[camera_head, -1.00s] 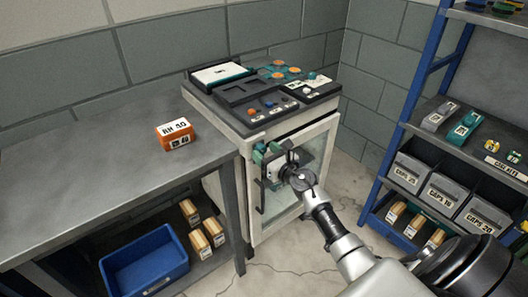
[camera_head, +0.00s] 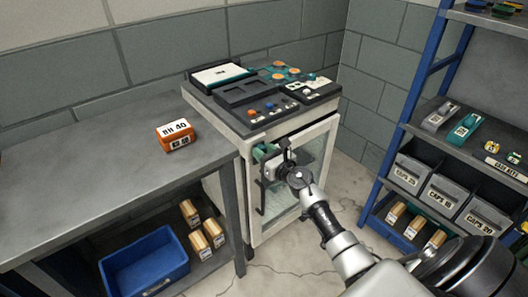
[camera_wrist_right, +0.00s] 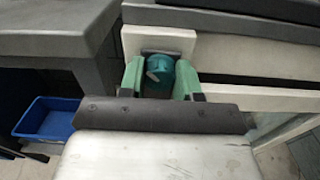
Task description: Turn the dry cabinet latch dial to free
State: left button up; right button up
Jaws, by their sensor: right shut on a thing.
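The dry cabinet (camera_head: 296,180) stands at the end of the bench, with a glass-fronted door in a pale frame. Its latch dial (camera_wrist_right: 160,70) is a teal round knob with a pale mark on its face, mounted on a pale plate (camera_wrist_right: 185,42) in the right wrist view. My right gripper (camera_wrist_right: 160,82) is shut on the dial, one green finger pad on each side. In the head view the right gripper (camera_head: 267,160) is at the cabinet's upper front left and hides the dial. No free or locked wording is readable. My left gripper is not in view.
A grey bench (camera_head: 90,185) on the left carries an orange humidity box (camera_head: 175,135). A blue bin (camera_head: 145,264) sits below. The cabinet top (camera_head: 255,118) holds a dark control tray. A blue-framed shelf (camera_head: 408,120) with grey bins stands on the right.

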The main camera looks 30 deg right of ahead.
jog(key=m+p, duration=0.1)
jog(key=m, duration=0.2)
jog(key=shift+m, duration=0.4)
jog(key=m+p, duration=0.1)
jog(key=m, duration=0.3)
jog(key=shift+d+m+p, duration=0.1)
jog(key=shift+m+p, duration=0.2)
jog(key=m+p, duration=0.1)
jog(key=m, duration=0.3)
jog(key=shift+f+m, duration=0.1)
jog(key=shift+m, duration=0.2)
jog(key=m+p, duration=0.1)
jog(key=m, duration=0.3)
jog(key=shift+f+m, duration=0.1)
jog(key=shift+m, duration=0.2)
jog(key=o, duration=0.9)
jog(key=shift+o, duration=0.2)
